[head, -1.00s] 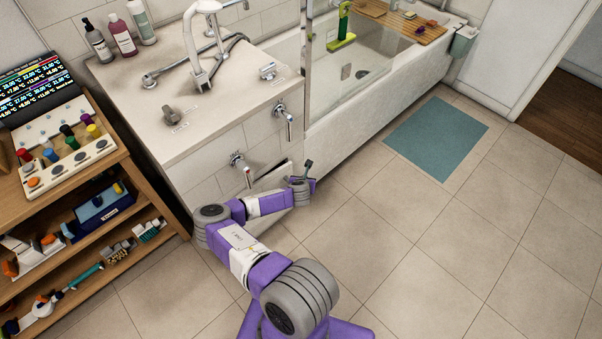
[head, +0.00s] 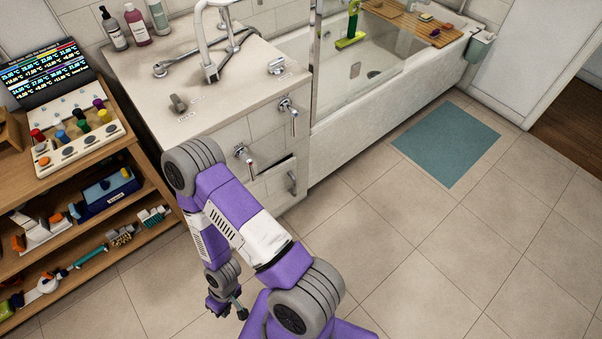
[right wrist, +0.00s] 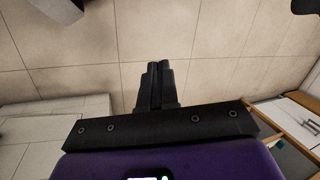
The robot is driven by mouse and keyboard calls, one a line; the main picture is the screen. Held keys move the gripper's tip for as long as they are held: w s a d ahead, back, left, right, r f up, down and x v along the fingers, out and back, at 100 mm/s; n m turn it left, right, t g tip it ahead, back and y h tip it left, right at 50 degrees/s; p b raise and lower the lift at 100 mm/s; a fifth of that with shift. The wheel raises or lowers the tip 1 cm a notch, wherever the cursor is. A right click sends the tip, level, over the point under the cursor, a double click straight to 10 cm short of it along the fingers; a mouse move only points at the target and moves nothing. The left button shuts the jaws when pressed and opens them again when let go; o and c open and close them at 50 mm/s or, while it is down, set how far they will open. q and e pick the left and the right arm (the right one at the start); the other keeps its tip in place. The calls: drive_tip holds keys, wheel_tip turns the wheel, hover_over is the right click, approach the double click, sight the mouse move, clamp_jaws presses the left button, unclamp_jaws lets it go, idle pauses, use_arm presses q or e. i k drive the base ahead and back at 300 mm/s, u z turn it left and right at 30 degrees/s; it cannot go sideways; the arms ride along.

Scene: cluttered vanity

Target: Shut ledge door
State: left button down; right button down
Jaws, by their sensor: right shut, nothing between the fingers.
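The ledge door (head: 281,186) is a pale panel low on the front of the tiled ledge (head: 213,136), with a metal handle (head: 292,182). A dark gap shows along its top edge, so it looks slightly ajar; I cannot tell by how much. My right gripper (head: 241,311) is down near the floor in front of the ledge, apart from the door. In the right wrist view its fingers (right wrist: 158,70) are together with nothing between them, over floor tiles. My right arm covers the left part of the ledge front. My left gripper is not in view.
Two lever taps (head: 289,110) (head: 244,158) stick out of the ledge front above the door. A wooden shelf unit (head: 140,160) with tools stands at the left. A bathtub (head: 375,125) and a teal mat (head: 447,143) are at the right. The floor right of my arm is clear.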

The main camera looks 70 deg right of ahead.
sight(273, 187)
drive_tip(key=k, duration=1.1)
drive_tip(key=z, duration=1)
drive_tip(key=i, duration=1.5)
drive_tip(key=z, duration=0.1)
